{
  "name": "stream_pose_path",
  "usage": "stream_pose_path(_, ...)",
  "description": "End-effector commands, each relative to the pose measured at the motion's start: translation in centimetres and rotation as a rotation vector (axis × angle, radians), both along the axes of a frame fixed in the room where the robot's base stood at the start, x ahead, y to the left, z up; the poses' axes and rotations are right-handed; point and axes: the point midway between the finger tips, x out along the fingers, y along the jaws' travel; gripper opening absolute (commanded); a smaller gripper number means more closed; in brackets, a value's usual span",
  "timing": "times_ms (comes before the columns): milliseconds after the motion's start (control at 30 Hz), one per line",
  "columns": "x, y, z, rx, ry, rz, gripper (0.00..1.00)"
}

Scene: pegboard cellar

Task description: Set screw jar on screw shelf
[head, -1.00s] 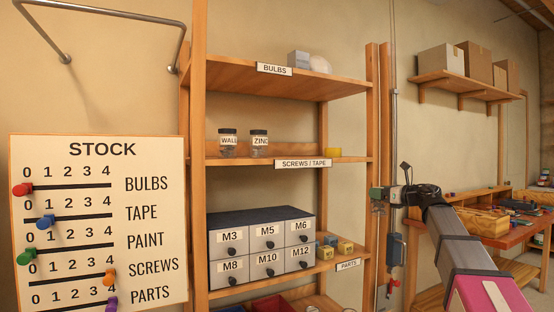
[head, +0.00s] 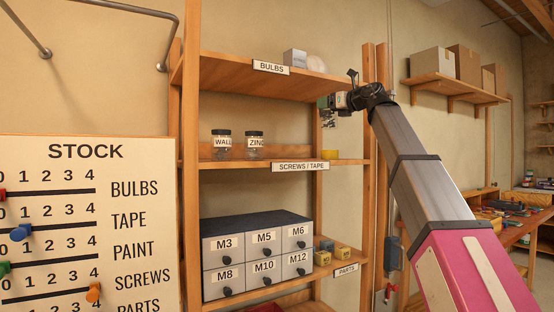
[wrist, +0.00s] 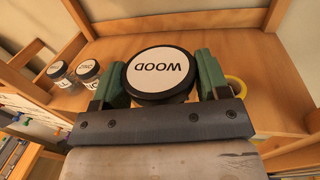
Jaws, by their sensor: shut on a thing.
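My gripper (wrist: 161,76) is shut on a screw jar with a round white lid marked WOOD (wrist: 162,72), held between its green fingers. In the head view my gripper (head: 333,102) is at the right end of the rack, above the level of the screw shelf (head: 225,164) and just below the bulbs shelf. The screw shelf, labelled SCREWS / TAPE, also shows beneath the held jar in the wrist view (wrist: 135,47). Two dark-lidded jars, WALL (head: 222,144) and ZINC (head: 254,145), stand on its left part. The held jar's body is mostly hidden.
A yellow tape roll (head: 330,155) lies at the screw shelf's right end. The shelf between ZINC and the tape is clear. The bulbs shelf (head: 230,75) overhangs it, and a wooden post (head: 367,190) stands at right. A drawer cabinet (head: 255,225) sits below.

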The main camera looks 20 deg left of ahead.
Motion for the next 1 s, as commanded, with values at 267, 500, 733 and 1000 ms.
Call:
stream_pose_path(267,2.4,3.3,-2.1,0.0,0.004,0.002,0.28)
stream_pose_path(500,5.3,6.9,-4.8,0.0,0.002,0.001,0.28)
stream_pose_path(733,6.9,9.0,-6.5,0.0,0.001,0.0,0.28)
stream_pose_path(1000,7.0,9.1,-8.5,0.0,0.001,0.0,0.28)
